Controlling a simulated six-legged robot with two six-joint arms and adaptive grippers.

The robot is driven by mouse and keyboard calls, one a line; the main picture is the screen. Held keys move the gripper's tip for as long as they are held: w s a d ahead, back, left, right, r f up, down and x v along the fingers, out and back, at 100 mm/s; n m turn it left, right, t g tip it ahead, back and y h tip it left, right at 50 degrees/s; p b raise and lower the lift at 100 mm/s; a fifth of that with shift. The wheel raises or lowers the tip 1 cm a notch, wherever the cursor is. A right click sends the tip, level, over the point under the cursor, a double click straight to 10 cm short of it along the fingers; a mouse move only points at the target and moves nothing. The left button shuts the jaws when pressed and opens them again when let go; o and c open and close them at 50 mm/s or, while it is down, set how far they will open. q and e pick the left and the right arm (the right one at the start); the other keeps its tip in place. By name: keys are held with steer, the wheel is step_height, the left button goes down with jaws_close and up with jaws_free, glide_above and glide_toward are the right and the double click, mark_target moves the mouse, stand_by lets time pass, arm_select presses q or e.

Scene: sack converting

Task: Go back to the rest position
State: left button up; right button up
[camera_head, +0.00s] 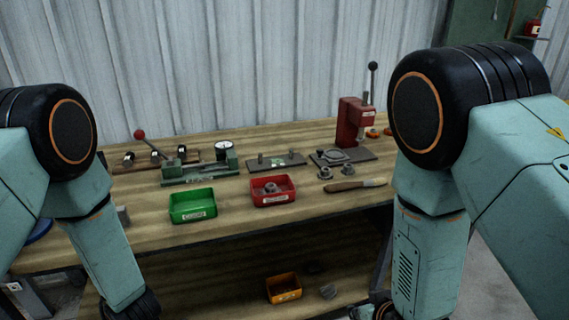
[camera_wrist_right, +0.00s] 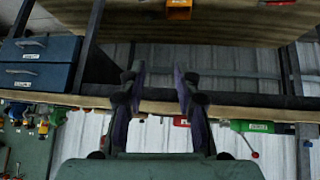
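My right gripper (camera_wrist_right: 160,68) shows in the right wrist view with its two dark fingers apart. Nothing is between them. In that view the scene appears upside down, with the workbench edge behind the fingers. In the head view both of my arms hang down in front of the workbench (camera_head: 240,225), one at each side. The left arm leaves the picture at the bottom left, so the left gripper is out of sight. The right gripper is also below the picture there. No object is seen held.
On the bench stand a green bin (camera_head: 192,205), a red bin (camera_head: 273,190), a red press (camera_head: 352,122), a dial gauge fixture (camera_head: 200,165) and a wooden-handled tool (camera_head: 356,185). An orange bin (camera_head: 284,288) sits on the lower shelf. Blue drawers (camera_wrist_right: 38,62) show in the wrist view.

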arm_select(q)
steer(key=s+f+m+b, duration=0.3)
steer(key=s+m, duration=0.3)
steer(key=s, duration=0.3)
steer(key=s+d+f+m+b, duration=0.1)
steer(key=s+f+m+b, duration=0.2)
steer(key=s+m, duration=0.3)
steer(key=s, duration=0.2)
steer(key=shift+s+d+f+m, duration=0.15)
steer(key=shift+s+d+m, duration=0.15)
steer(key=shift+s+m, duration=0.1)
arm_select(e)
steer(key=s+d+f+m+g, duration=0.1)
steer(key=s+d+f+g, duration=0.1)
steer(key=s+f, duration=0.3)
steer(key=s+d+f+m+g, duration=0.1)
steer(key=s+f, duration=0.4)
steer(key=s, duration=0.8)
steer(key=s+d+f+m+g, duration=0.1)
steer(key=s+d+f+g, duration=0.2)
steer(key=s, duration=0.6)
step_height(320, 180, down, 2)
steer(key=shift+f+g+h, duration=0.1)
steer(key=shift+g+h, duration=0.2)
steer(key=shift+g, duration=0.7)
steer(key=shift+s, duration=0.15)
